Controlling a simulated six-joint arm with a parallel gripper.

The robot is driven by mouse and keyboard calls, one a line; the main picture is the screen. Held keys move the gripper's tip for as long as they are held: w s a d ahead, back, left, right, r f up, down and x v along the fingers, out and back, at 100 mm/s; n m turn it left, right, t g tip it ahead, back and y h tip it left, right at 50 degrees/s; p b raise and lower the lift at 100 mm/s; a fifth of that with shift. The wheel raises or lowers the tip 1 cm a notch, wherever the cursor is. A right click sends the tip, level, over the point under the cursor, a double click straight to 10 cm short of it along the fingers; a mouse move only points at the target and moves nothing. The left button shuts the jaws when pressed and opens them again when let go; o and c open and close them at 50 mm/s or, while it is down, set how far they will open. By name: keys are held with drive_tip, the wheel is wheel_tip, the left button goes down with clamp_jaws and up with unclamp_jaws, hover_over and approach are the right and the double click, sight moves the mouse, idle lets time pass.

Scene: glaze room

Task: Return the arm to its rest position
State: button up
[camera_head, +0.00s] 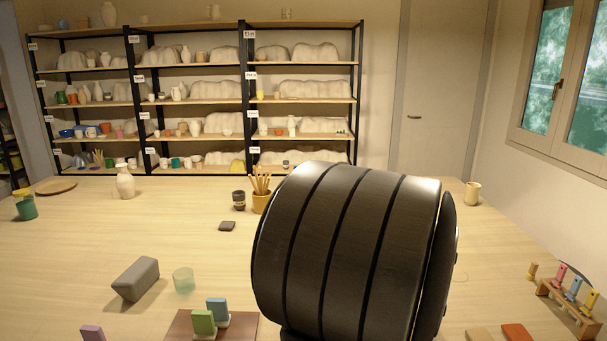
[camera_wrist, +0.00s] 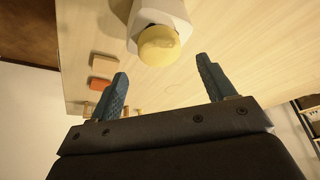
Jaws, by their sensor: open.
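My gripper (camera_wrist: 161,70) shows in the wrist view with its two blue-grey fingers spread wide apart. Nothing is clasped between them. A white object with a rounded yellow end (camera_wrist: 158,46) lies beyond the fingertips, near the top middle. I cannot tell whether it touches a finger, but a gap seems to show on both sides. In the head view a large dark link of my arm fills the centre right and hides the table behind it; the gripper itself is not seen there.
On the table (camera_head: 90,250) stand a grey block (camera_head: 136,279), a pale green glass (camera_head: 183,281), a brush pot (camera_head: 261,202), a white vase (camera_head: 125,182) and a wooden tool rack (camera_head: 572,308). An orange tile (camera_head: 517,332) lies front right. Shelves (camera_head: 190,102) line the back wall.

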drive_tip(key=x, duration=0.5)
drive_tip(key=shift+f, duration=0.15)
wheel_tip(320, 180, up, 5)
drive_tip(key=shift+f, duration=0.15)
drive_tip(key=s+d+r, duration=0.6)
drive_tip(key=s+r, duration=0.1)
drive_tip(key=s, duration=0.3)
drive_tip(key=w+d+f+m, duration=0.2)
drive_tip(key=w+d+f, duration=0.5)
drive_tip(key=w+d, duration=0.55)
drive_tip(key=w+a+f, duration=0.2)
drive_tip(key=w+f, duration=0.2)
drive_tip(key=w, duration=0.1)
drive_tip(key=shift+w+a+h, duration=0.25)
drive_tip(key=shift+a+h, duration=0.05)
drive_tip(key=shift+a, duration=0.1)
drive_tip(key=shift+s, duration=0.1)
